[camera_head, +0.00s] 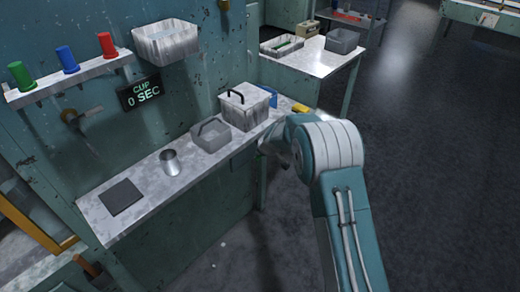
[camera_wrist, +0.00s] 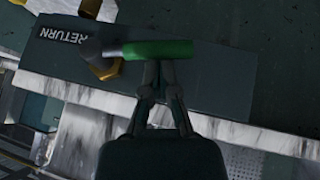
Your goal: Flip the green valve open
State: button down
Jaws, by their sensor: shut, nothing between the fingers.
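In the wrist view the green valve handle (camera_wrist: 158,49) lies roughly level across the picture. Its left end meets a grey, rounded valve part (camera_wrist: 91,49) beside a brass fitting (camera_wrist: 106,68). My gripper (camera_wrist: 159,68) is shut, with its fingertips just below the handle in the picture. Nothing shows between the fingers. I cannot tell whether the fingertips touch the handle. In the head view my arm hides the gripper, and I cannot make out the valve there.
A plate marked RETURN (camera_wrist: 66,35) is beside the valve. In the head view, a metal cup (camera_head: 170,162), a dark pad (camera_head: 123,196), a grey basket (camera_head: 211,137) and a lidded box (camera_head: 243,110) stand on the narrow counter (camera_head: 150,205). The floor at right is clear.

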jog(key=shift+s+f, duration=0.1)
jog(key=shift+f, duration=0.5)
jog(key=shift+f+t+h, duration=0.3)
jog(key=shift+t+h, duration=0.1)
jog(key=shift+h, duration=0.1)
jog(key=shift+a+f+n+t+h, duration=0.1)
jog(key=shift+f+n+t+h, duration=0.15)
jog(key=shift+n+t+h, duration=0.4)
jog(key=t, duration=0.1)
jog(key=f+t, duration=0.1)
jog(key=f+n+t+h, duration=0.1)
jog(key=shift+d+f, duration=0.15)
jog(key=shift+d, duration=0.1)
jog(key=w+f+n+t, duration=0.1)
jog(key=t, duration=0.1)
jog(key=w+d+f+n+t+h, duration=0.1)
jog(key=d+f+n+t, duration=0.1)
jog(key=t, duration=0.1)
jog(key=shift+w+t+h, duration=0.35)
jog(key=shift+w, duration=0.05)
jog(key=shift+w+f, duration=0.1)
